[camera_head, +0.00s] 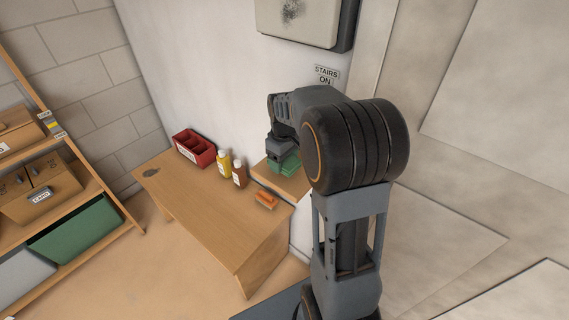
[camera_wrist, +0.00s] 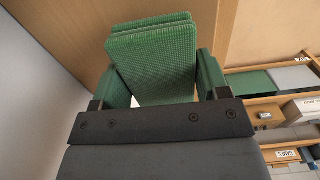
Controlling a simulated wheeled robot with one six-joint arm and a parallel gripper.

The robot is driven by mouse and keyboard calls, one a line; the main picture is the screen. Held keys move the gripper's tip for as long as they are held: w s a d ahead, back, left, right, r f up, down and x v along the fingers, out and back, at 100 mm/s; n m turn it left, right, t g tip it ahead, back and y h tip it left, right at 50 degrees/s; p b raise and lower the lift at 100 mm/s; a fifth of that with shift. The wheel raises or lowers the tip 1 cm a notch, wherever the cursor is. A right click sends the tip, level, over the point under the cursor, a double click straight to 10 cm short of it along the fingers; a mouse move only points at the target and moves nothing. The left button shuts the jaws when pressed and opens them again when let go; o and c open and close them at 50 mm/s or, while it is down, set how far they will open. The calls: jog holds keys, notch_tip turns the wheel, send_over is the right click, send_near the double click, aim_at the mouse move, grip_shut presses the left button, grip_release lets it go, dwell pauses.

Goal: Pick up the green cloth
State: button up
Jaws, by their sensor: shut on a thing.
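The green cloth (camera_wrist: 150,65) is a folded, textured piece between the fingers of my gripper (camera_wrist: 155,85) in the wrist view. My gripper is shut on it, and the wooden bench top lies behind the cloth in that view. In the head view the cloth (camera_head: 287,163) shows as a small green patch below my gripper (camera_head: 280,150), at the right end of the bench. My arm hides part of that area. I cannot tell whether the cloth still touches the wood under it.
A wooden bench (camera_head: 200,212) stands against the white wall. It holds a red divided bin (camera_head: 194,149), a yellow bottle (camera_head: 224,163), a brown bottle (camera_head: 239,174) and an orange-topped brush (camera_head: 266,200). A shelf with boxes and a green bin (camera_head: 75,232) stands at left.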

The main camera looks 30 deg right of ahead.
jog(key=s+a+r, duration=0.5)
jog(key=s+r, duration=0.5)
jog(key=s, duration=0.3)
jog(key=shift+a+r+b, duration=0.15)
jog(key=shift+r+b, duration=0.15)
